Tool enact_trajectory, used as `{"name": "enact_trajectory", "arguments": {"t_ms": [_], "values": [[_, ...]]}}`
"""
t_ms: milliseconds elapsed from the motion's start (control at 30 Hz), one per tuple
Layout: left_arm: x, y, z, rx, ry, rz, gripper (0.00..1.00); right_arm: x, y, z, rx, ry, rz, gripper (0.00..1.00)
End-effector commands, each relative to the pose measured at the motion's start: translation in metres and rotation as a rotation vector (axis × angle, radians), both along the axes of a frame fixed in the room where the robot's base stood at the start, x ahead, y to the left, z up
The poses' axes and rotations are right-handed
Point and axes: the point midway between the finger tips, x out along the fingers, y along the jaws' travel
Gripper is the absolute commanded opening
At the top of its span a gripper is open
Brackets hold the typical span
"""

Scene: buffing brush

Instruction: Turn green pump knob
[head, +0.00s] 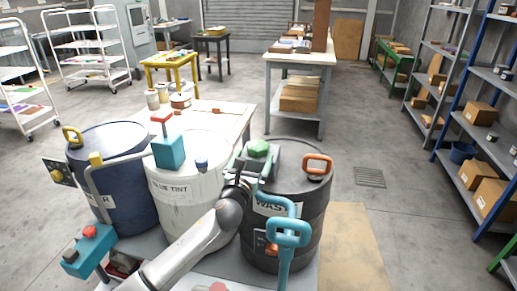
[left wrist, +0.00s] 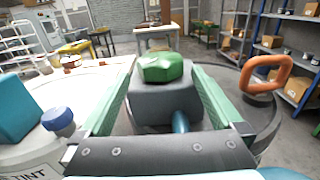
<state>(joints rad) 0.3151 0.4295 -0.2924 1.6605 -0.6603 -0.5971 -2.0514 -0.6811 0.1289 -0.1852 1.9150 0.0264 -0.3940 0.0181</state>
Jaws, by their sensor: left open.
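The green pump knob (head: 259,147) sits on a dark grey pump block on top of the black waste drum (head: 290,222). In the left wrist view the green knob (left wrist: 163,68) is in the middle, with the grey block (left wrist: 168,103) under it. My left gripper (head: 246,166) is just in front of the block. Its two green-lined fingers (left wrist: 158,85) are spread, one on each side of the block and knob. I cannot tell whether they touch it. My right gripper is not in view.
An orange handle (head: 317,165) stands on the drum's right side. A white drum (head: 188,205) with a teal pump box (head: 168,152) and a blue drum (head: 118,190) stand to the left. A teal handle (head: 288,233) rises in front of the waste drum.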

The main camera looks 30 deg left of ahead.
Motion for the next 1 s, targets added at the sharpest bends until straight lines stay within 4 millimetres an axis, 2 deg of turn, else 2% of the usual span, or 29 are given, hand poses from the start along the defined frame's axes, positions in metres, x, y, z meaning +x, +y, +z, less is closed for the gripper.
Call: {"name": "enact_trajectory", "arguments": {"t_ms": [200, 400, 833, 1000], "values": [[0.034, 0.007, 0.000, -0.004, -0.001, 0.001, 1.00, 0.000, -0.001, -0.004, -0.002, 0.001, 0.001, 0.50], [0.052, 0.011, 0.000, -0.004, -0.001, -0.001, 1.00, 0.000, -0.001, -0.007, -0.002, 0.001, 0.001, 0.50], [0.057, 0.013, 0.000, -0.003, 0.000, -0.001, 1.00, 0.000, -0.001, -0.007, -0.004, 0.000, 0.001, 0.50], [0.057, 0.013, 0.000, -0.003, 0.000, -0.001, 0.81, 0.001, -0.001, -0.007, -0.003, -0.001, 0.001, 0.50]]}}
